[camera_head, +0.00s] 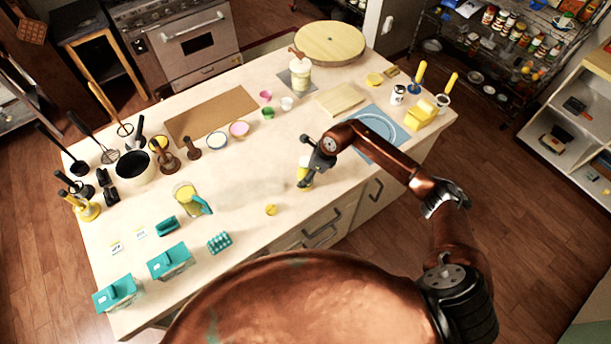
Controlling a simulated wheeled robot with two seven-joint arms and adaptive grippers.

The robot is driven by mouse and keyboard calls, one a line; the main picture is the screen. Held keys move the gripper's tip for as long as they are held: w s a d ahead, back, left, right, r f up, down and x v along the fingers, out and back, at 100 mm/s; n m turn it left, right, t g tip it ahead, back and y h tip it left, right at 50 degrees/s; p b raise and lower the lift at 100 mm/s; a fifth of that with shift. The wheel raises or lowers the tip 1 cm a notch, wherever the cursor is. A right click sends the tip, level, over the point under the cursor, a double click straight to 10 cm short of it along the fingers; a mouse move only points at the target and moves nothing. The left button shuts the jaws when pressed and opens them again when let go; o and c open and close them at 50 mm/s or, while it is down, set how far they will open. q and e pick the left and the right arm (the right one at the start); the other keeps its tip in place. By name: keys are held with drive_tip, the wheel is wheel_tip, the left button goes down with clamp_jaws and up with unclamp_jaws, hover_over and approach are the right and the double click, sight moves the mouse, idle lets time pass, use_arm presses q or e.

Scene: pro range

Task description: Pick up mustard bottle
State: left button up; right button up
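A small yellow bottle (304,179), which looks like the mustard bottle, is near the front edge of the counter. My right gripper (306,167) is at its upper part and hides its top. The fingers overlap the bottle in this view. I cannot tell whether they are closed on it or only around it, nor whether its base touches the counter. My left gripper is not in view.
The pale counter (255,235) is clear around the bottle, apart from a small yellow round thing (271,210). A yellow jug (186,194) stands to the left. A blue mat with a plate (378,127) lies behind my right forearm. Teal boxes (170,262) are at front left.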

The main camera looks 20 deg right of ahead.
drive_tip(key=c, duration=1.4)
drive_tip(key=shift+r, duration=0.1)
drive_tip(key=shift+c, duration=0.3)
